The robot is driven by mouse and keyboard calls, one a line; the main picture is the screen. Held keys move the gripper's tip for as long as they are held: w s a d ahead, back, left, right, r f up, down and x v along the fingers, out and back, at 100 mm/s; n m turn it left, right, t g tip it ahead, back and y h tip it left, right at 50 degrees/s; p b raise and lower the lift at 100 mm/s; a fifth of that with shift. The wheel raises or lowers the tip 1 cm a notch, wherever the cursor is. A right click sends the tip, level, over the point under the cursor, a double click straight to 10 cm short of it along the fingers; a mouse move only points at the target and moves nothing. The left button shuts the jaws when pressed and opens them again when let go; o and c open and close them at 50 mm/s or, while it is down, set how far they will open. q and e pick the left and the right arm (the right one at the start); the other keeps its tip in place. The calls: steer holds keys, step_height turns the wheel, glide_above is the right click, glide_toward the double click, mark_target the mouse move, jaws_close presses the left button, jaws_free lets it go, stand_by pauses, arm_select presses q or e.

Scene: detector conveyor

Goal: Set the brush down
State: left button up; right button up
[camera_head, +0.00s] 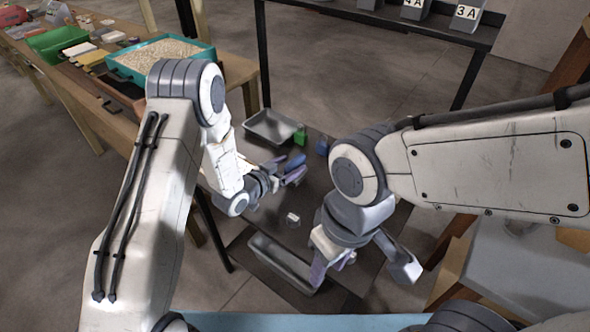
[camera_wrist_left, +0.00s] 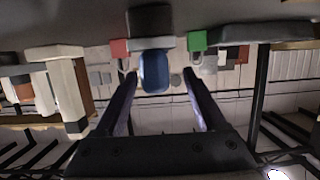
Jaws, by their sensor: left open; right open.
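I cannot make out a brush for certain in either view. My left gripper (camera_head: 290,170) is open above the dark table in the head view. In the left wrist view its two purple fingers stand apart (camera_wrist_left: 158,95). A blue object (camera_wrist_left: 155,72) with a dark part shows beyond the gap between the fingertips; I cannot tell whether it is the brush. The fingers do not appear to touch it. My right gripper (camera_head: 365,268) is open and empty at the lower right, its fingers spread wide.
A grey tray (camera_head: 250,122) stands at the table's back, beside a green padlock-like object (camera_head: 300,135) and a small blue one (camera_head: 322,146). A small white block (camera_head: 292,219) lies mid-table. Another grey tray (camera_head: 262,246) is nearer. A teal bin (camera_head: 124,70) stands at the left.

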mark_target(301, 159)
arm_select(q)
steer(key=p+x, duration=0.1)
steer(key=x, duration=0.4)
steer(key=shift+d+r, duration=0.15)
steer(key=shift+d, duration=0.1)
jaws_close()
